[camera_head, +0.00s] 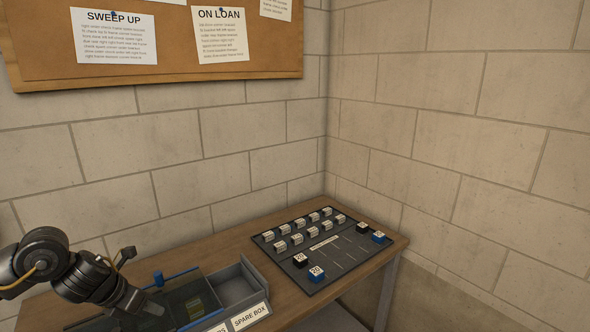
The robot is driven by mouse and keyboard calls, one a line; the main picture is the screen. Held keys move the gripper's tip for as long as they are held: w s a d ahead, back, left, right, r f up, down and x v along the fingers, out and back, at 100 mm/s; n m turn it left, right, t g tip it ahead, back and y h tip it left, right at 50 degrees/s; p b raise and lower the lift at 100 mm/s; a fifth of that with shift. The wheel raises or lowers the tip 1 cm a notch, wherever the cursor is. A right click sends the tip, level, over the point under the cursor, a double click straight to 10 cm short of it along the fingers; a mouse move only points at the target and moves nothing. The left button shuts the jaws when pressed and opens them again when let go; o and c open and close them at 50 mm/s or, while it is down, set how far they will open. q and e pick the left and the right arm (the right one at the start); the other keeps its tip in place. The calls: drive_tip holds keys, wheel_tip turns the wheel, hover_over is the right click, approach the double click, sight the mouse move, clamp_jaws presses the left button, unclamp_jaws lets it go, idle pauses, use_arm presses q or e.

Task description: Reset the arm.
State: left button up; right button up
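My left arm comes in from the left edge, and its dark gripper (148,306) is low in the view, over or beside a dark tray with a blue edge. Its fingertips are too dark and small to tell whether it is open or shut, and I see nothing clearly held. My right arm and gripper are not in view.
A wooden table (295,304) stands in the wall corner. A grey spare box (238,284) adjoins the dark tray (185,302), which has a yellow-green patch in it. A dark board (330,255) on the right holds several small blocks. A corkboard (170,70) hangs above.

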use_arm(q)
drive_tip(key=s+d+f+n+t+h, duration=0.1)
drive_tip(key=s+d+f+n, duration=0.15)
drive_tip(key=d+n, duration=0.4)
drive_tip(key=s+d+f+n+t+h, duration=0.15)
drive_tip(key=d+f+n, duration=0.25)
drive_tip(key=d, duration=0.5)
drive_tip(key=s+d+f+n+t, duration=0.2)
drive_tip(key=d+f+n, duration=0.1)
drive_tip(key=d+n, duration=0.3)
drive_tip(key=s+a+f+n+g+y, duration=0.2)
drive_tip(key=s+f+n, duration=0.1)
drive_tip(key=s+n, duration=0.45)
drive_tip(key=s+a+f+n+g+y, duration=0.1)
drive_tip(key=s+a+f+n+g, duration=0.15)
drive_tip(key=s+n, duration=0.5)
drive_tip(key=s+a+f+n+g+y, duration=0.2)
drive_tip(key=s+f+n, duration=0.3)
drive_tip(key=s, duration=0.4)
wheel_tip(320, 180, down, 27)
drive_tip(key=s+g, duration=0.1)
drive_tip(key=s, duration=0.1)
drive_tip(key=s+a+f+g+b, duration=0.1)
drive_tip(key=s+a+f, duration=0.2)
drive_tip(key=s+f, duration=1.1)
drive_tip(key=shift+s+f, duration=0.4)
drive_tip(key=shift+s, duration=0.4)
